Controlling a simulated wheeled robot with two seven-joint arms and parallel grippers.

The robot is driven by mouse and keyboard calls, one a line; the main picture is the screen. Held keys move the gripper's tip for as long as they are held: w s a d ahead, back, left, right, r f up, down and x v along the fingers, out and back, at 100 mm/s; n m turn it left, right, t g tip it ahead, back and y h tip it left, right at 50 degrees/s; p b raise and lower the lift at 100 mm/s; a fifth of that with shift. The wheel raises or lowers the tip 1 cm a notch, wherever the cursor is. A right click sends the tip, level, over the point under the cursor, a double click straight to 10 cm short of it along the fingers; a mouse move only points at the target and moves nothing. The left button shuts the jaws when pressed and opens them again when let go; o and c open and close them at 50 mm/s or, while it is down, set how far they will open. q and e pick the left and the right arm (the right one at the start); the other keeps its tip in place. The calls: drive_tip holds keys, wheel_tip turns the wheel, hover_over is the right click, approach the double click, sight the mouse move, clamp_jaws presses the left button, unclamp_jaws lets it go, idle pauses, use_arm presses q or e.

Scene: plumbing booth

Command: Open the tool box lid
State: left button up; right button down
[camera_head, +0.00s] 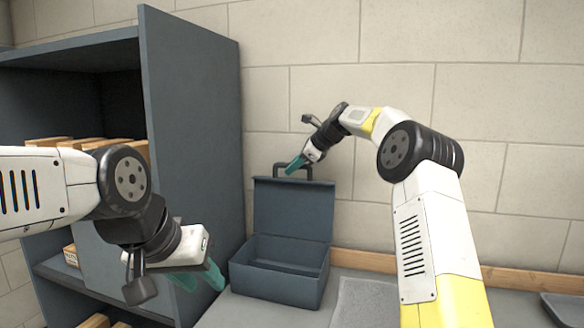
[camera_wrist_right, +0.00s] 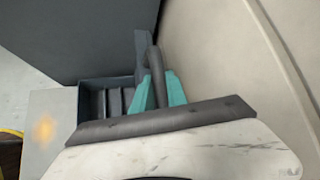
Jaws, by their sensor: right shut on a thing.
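The dark blue-grey tool box (camera_head: 276,287) sits on the counter against the side of the shelf unit. Its lid (camera_head: 293,209) stands upright at the back, so the box is open and its inside shows. The dark handle (camera_head: 307,170) is at the lid's top edge. My right gripper (camera_head: 294,165) is at the handle; in the right wrist view its teal fingers (camera_wrist_right: 160,92) are closed around the handle (camera_wrist_right: 155,70). The box's compartments (camera_wrist_right: 115,102) show there too. My left gripper (camera_head: 200,280) is in front of the shelf unit, left of the box, its teal fingers partly hidden by its own body.
A dark shelf unit (camera_head: 190,130) with several wooden boxes (camera_head: 95,143) stands at the left. A block wall (camera_head: 500,130) is behind, with a wooden strip (camera_head: 365,259) along the counter. A grey mat (camera_head: 365,303) and a dark tray (camera_head: 563,307) lie right of the box.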

drive_tip(key=shift+f, duration=0.1)
drive_tip(key=c, duration=1.3)
unclamp_jaws()
drive_tip(key=v, duration=0.6)
drive_tip(key=shift+s+d+r, duration=0.2)
drive_tip(key=shift+r, duration=0.1)
drive_tip(key=shift+s+d+r, duration=0.25)
drive_tip(key=shift+d+r, duration=0.05)
drive_tip(key=shift+d, duration=0.05)
